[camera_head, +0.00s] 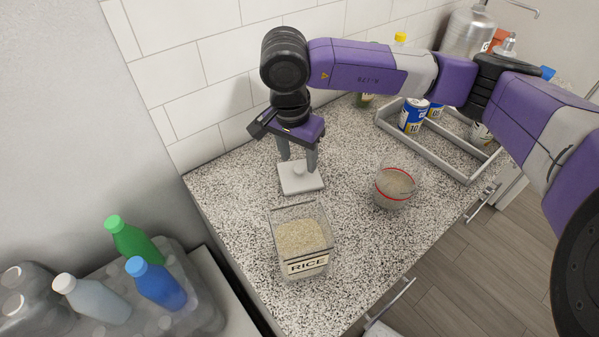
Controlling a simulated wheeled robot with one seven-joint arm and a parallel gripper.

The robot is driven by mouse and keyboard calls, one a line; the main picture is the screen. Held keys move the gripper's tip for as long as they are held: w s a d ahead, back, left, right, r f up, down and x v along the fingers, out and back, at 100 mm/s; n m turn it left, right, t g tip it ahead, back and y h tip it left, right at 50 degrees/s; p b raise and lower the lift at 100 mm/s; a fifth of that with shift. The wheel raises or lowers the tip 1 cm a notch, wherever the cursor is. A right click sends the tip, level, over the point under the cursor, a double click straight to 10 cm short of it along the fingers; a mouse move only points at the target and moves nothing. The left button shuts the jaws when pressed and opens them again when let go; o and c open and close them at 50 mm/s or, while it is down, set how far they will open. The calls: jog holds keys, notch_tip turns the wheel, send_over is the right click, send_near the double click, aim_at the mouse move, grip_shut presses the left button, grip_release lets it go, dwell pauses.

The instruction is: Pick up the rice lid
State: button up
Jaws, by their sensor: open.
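The rice lid (301,183) is a pale grey square plate with a small round knob on top. It lies flat on the speckled counter, behind the rice container. My gripper (299,164) points down over the lid, with its two fingers apart, one on each side of the knob. The fingertips are close to the lid's top; I cannot tell whether they touch it. The clear rice container (304,262) stands in front of the lid, uncovered, with grain inside and a RICE label facing forward.
A glass bowl (396,184) with a red band stands right of the lid. A grey tray (447,166) with cans lies behind it. Tiled wall (190,98) rises behind the lid. Bottles (157,283) stand lower at left. The counter's front right is clear.

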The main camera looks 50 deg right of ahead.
aim_at(300, 172)
jog(key=shift+d+f, duration=0.2)
jog(key=shift+f, duration=1.1)
grip_shut()
